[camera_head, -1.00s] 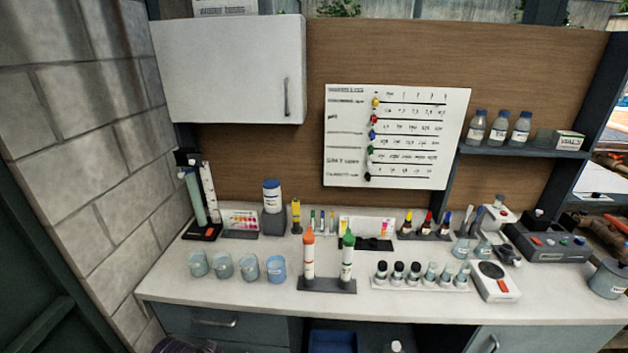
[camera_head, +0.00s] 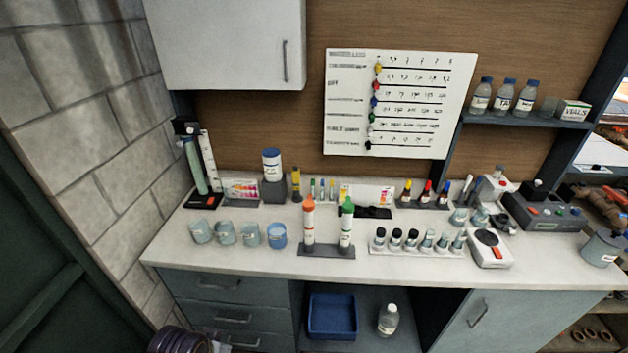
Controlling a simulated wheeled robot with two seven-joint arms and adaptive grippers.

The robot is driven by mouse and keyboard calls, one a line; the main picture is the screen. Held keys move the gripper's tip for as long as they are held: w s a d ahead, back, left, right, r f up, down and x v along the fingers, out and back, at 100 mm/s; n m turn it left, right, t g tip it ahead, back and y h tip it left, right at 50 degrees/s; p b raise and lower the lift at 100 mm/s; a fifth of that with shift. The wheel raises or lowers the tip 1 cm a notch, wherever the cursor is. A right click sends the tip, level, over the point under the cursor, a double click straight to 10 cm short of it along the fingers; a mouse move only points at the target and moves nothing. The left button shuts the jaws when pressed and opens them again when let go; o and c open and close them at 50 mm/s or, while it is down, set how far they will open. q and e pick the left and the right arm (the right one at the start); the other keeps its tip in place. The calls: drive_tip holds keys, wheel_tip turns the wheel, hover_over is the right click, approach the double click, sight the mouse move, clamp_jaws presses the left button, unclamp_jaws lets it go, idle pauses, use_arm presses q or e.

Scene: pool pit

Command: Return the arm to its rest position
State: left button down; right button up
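Neither of my grippers nor my arms show in the head view. The white bench top (camera_head: 200,258) lies ahead with its items standing on it. Two tubes, one with an orange tip (camera_head: 308,222) and one with a green tip (camera_head: 346,224), stand upright in a dark holder. Several small cups (camera_head: 250,235) stand in a row to the left. Several small vials (camera_head: 411,240) stand in a rack to the right.
A white wall cabinet (camera_head: 228,45) hangs at upper left beside a whiteboard (camera_head: 398,103). A shelf (camera_head: 520,121) holds bottles at right. A block wall (camera_head: 85,130) bounds the left.

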use_arm(q)
drive_tip(key=s+f+g+b, duration=0.1)
drive_tip(key=s+f, duration=0.1)
drive_tip(key=f, duration=1.5)
drive_tip(key=s+f, duration=0.2)
drive_tip(key=f, duration=1.5)
drive_tip(key=s+a+f, duration=0.2)
drive_tip(key=s+f, duration=0.7)
drive_tip(key=s, duration=0.1)
drive_tip(key=s+a+f+g+b, duration=0.1)
drive_tip(key=s+a+f, duration=0.1)
drive_tip(key=s+f, duration=0.8)
drive_tip(key=shift+s+f+g, duration=0.3)
drive_tip(key=shift+s, duration=0.4)
drive_tip(key=shift+a, duration=0.1)
